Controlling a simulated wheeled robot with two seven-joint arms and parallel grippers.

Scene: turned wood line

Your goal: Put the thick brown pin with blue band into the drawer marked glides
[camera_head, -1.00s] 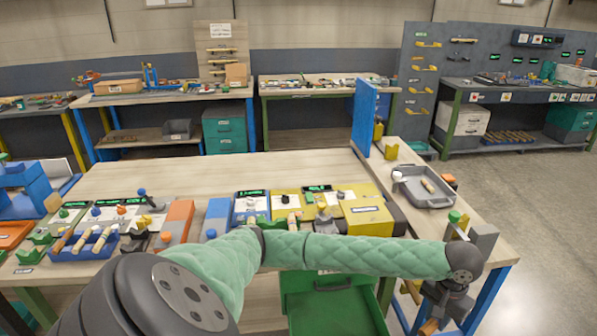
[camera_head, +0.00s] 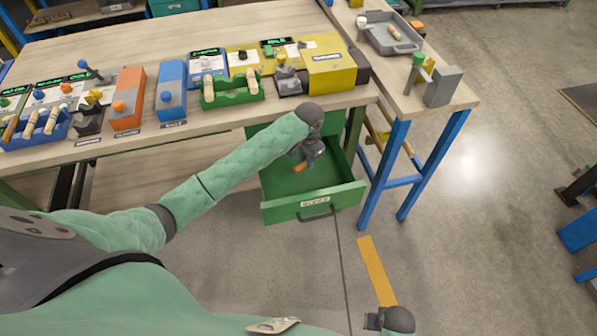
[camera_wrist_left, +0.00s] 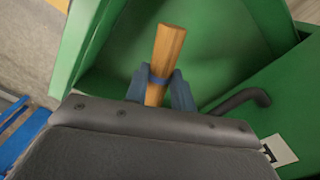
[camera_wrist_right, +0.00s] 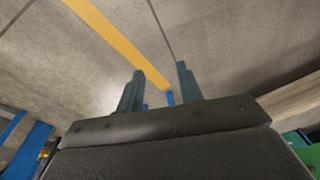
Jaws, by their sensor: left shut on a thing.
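The thick brown pin with a blue band (camera_wrist_left: 166,52) is held upright in the picture between the fingers of my left gripper (camera_wrist_left: 162,88) in the left wrist view. In the head view, my left gripper (camera_head: 305,160) is over the open green drawer (camera_head: 315,208), whose front label is too small to read surely. The pin's orange-brown end (camera_head: 300,167) shows just below the gripper, inside the drawer's outline. I cannot tell whether it touches the drawer floor. My right gripper (camera_wrist_right: 160,90) is open and empty, its fingers apart over bare floor.
The wooden workbench (camera_head: 225,120) stands behind the drawer, with a green pin rack (camera_head: 232,95), a yellow box (camera_head: 330,65) and several coloured blocks along its front. A side bench (camera_head: 455,90) with a grey tray (camera_head: 388,35) is at the right.

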